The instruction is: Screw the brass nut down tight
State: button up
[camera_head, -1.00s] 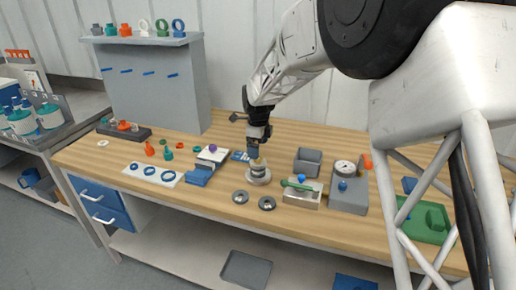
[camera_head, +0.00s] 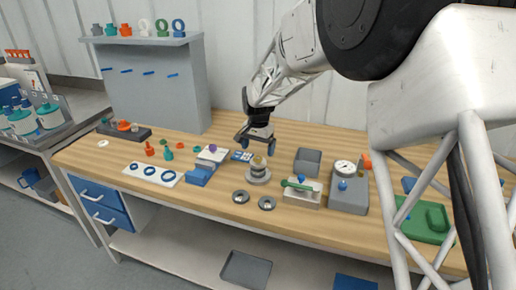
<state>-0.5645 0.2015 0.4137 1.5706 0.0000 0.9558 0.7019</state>
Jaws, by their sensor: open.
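The brass nut (camera_head: 258,160) sits on top of a round silver vessel (camera_head: 258,175) that stands upright near the middle of the bench. How far the nut is turned down is too small to tell. My gripper (camera_head: 255,147) is open above and slightly left of the nut, its blue-tipped fingers spread apart. It appears empty and clear of the nut, though the exact gap is hard to judge.
Two grey metal discs (camera_head: 254,200) lie in front of the vessel. To the right are a tray with a green tool (camera_head: 301,187), a grey open box (camera_head: 308,162) and a gauge block (camera_head: 347,188). To the left are a blue block (camera_head: 199,176) and a white board with blue rings (camera_head: 152,175).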

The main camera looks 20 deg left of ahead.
aim_at(258, 157)
jog(key=n, duration=0.5)
jog(key=shift+f+n, duration=0.1)
jog(key=shift+n, duration=0.2)
jog(key=n, duration=0.6)
jog(key=shift+f, duration=0.1)
jog(key=shift+n, duration=0.3)
jog(key=n, duration=0.6)
jog(key=shift+n, duration=0.3)
jog(key=n, duration=0.5)
jog(key=shift+n, duration=0.4)
jog(key=shift+f, duration=1.6)
